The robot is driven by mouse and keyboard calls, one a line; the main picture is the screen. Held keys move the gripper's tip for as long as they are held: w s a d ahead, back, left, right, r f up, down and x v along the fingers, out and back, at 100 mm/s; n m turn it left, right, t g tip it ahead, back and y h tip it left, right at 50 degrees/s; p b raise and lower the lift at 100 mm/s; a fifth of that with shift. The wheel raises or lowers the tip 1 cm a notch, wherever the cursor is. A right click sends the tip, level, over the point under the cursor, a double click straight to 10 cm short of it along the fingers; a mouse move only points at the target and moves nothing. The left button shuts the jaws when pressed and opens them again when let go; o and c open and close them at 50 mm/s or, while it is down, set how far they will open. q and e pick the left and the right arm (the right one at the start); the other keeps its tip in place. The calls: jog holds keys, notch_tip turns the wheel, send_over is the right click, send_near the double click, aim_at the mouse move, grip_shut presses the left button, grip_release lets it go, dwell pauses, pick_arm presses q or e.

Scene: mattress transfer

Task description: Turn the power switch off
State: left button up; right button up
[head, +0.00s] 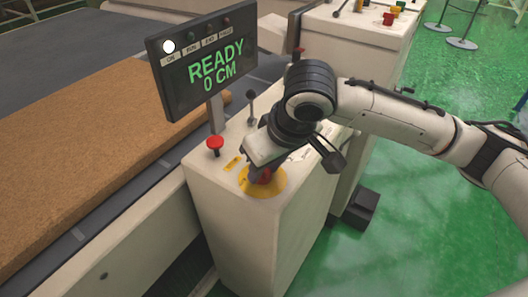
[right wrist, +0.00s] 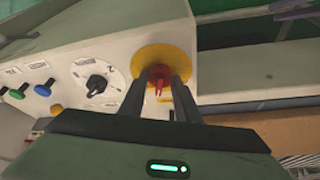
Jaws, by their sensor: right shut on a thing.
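The power switch (right wrist: 158,76) is a red knob on a round yellow plate (head: 270,190), on the near end of a white control box (head: 240,235). My right gripper (head: 262,175) reaches down to the knob and mostly covers it in the head view. In the right wrist view, my right gripper (right wrist: 160,90) has its two dark fingers on either side of the red knob and is shut on it. A black display (head: 212,62) above the box reads READY, 0 CM, with its leftmost lamp lit white. My left gripper is out of view.
A red mushroom button (head: 215,145) and a black lever (head: 251,105) stand on the box. The wrist view shows a black dial (right wrist: 97,84) and blue and green buttons. A brown mattress (head: 90,150) lies on the left. Green floor (head: 400,230) is open at right.

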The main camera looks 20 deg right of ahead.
jog(key=shift+d+r+n+g+y+p, duration=0.1)
jog(key=shift+r+n+g+y+p, duration=0.15)
jog(key=shift+n+p, duration=0.6)
jog(key=shift+w+f+n+y+p, duration=0.15)
jog(key=shift+n+y+p, duration=0.2)
jog(key=shift+n, duration=0.6)
jog(key=n, duration=0.2)
jog(key=n+g+y, duration=0.1)
jog(key=n, duration=0.1)
jog(key=shift+d+f+n+g, duration=0.1)
jog(key=shift+n+g, duration=0.15)
jog(key=shift+n, duration=0.05)
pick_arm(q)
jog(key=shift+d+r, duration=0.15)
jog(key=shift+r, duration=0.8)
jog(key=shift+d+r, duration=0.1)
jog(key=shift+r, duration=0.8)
pick_arm(e)
jog(key=shift+w+n+g+y, duration=0.1)
jog(key=shift+n+g+y, duration=0.25)
jog(key=shift+n, duration=0.8)
jog(key=shift+w+n+g+y, duration=0.15)
jog(key=shift+n+g, duration=0.4)
jog(key=shift+n, duration=0.6)
jog(key=o, duration=1)
jog(key=shift+d, duration=0.1)
